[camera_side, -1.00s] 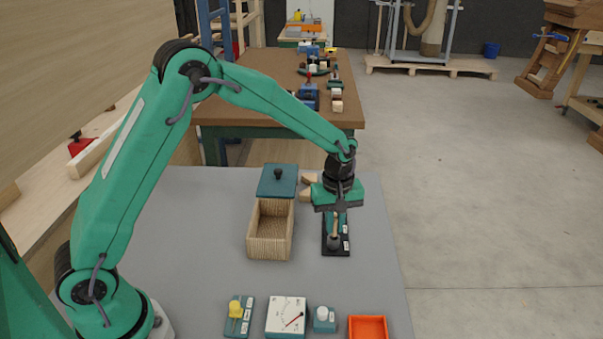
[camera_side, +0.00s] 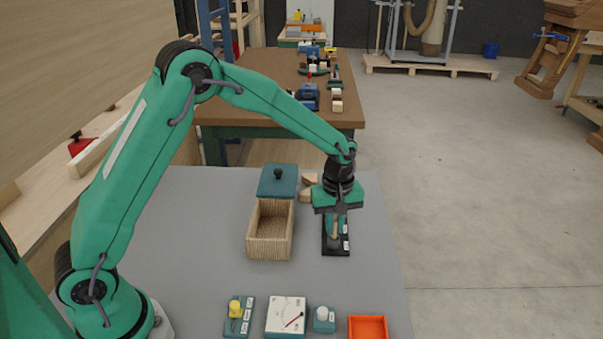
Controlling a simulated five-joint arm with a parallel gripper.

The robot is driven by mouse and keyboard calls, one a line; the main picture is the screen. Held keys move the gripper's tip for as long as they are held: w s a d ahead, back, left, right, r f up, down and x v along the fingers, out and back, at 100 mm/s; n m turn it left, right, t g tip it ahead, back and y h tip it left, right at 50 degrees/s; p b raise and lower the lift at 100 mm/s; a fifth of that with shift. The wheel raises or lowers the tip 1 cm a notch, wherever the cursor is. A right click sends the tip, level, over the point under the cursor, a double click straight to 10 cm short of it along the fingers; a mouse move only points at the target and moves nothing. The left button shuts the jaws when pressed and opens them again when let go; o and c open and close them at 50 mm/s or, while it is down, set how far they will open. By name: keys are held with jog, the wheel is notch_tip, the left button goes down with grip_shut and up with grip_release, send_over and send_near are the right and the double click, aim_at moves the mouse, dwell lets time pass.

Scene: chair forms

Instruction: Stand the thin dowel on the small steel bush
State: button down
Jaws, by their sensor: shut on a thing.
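My gripper (camera_side: 338,213) points down at the right side of the grey table, over a dark base plate with white labels (camera_side: 343,247). It is shut on the thin wooden dowel (camera_side: 335,229), which stands about upright between the fingers. The dowel's lower end is at a small dark round piece (camera_side: 333,241) near the front of the plate, which looks like the steel bush. I cannot tell from this view whether the dowel touches it or is just above. The dowel's upper part is hidden by the gripper.
An open wooden box (camera_side: 270,246) stands left of the plate, with a teal knobbed lid (camera_side: 277,183) behind it. Wooden blocks (camera_side: 308,189) lie behind the gripper. In front are a yellow-knobbed block (camera_side: 238,316), a dial box (camera_side: 287,316), a white-knobbed block (camera_side: 324,319) and an orange tray (camera_side: 368,327).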

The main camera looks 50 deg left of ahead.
jog(key=shift+f, duration=0.65)
jog(key=c, duration=0.8)
grip_release()
jog(key=shift+r, duration=0.15)
jog(key=shift+r, duration=3.35)
jog(key=shift+r, duration=0.1)
